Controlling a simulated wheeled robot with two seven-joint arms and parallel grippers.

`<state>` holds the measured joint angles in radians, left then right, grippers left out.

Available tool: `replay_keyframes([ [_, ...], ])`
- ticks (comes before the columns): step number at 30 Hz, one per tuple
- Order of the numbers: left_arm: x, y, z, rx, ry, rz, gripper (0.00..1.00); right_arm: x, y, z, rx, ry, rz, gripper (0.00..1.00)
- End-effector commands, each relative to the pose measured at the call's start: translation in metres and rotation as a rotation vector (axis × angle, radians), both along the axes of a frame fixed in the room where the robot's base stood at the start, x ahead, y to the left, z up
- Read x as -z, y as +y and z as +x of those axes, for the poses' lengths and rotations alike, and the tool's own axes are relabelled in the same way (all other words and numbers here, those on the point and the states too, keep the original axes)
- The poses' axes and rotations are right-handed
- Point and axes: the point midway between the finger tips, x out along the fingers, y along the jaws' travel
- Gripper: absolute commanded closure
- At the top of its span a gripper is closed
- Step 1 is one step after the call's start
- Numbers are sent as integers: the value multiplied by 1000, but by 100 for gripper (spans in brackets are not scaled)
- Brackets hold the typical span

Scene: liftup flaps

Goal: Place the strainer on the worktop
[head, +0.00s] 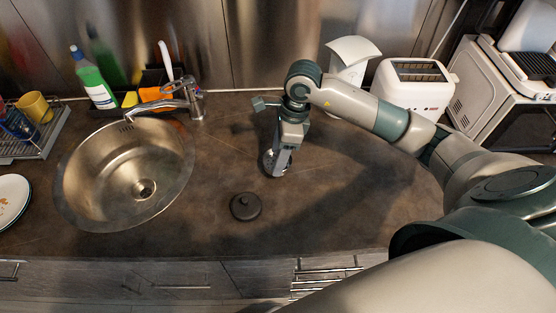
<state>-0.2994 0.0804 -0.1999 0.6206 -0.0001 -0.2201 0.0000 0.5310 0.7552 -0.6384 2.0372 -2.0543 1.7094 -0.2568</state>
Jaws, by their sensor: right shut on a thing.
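My right gripper (278,165) reaches down over the middle of the brown worktop (330,215), to the right of the sink. It is shut on a small round grey metal thing (267,160), which looks like the strainer. The gripper hides part of it. It is at or just above the worktop; I cannot tell if it touches. A dark round object with a knob (245,206), like a lid or plug, lies on the worktop just in front and slightly left. My left gripper is not in view.
A round steel sink (85,195) with a tap (165,103) is at the left. A green bottle (93,80) stands behind it. A white toaster (413,88) stands at the back right. The worktop's front middle is clear around the dark object.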

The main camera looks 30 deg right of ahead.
Motion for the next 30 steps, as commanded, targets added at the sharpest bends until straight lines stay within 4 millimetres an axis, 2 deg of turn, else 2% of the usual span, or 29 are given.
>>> replay_keyframes([
  [10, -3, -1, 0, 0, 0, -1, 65, 3, 0, -1, 1, 2, 1, 83],
  [17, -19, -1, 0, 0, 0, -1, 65, 27, 1, -1, 2, 5, 1, 83],
  [21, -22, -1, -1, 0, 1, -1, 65, 39, 0, -1, 2, 1, 1, 83],
  [30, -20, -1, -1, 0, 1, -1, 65, 41, 0, 0, 0, 0, 0, 83],
])
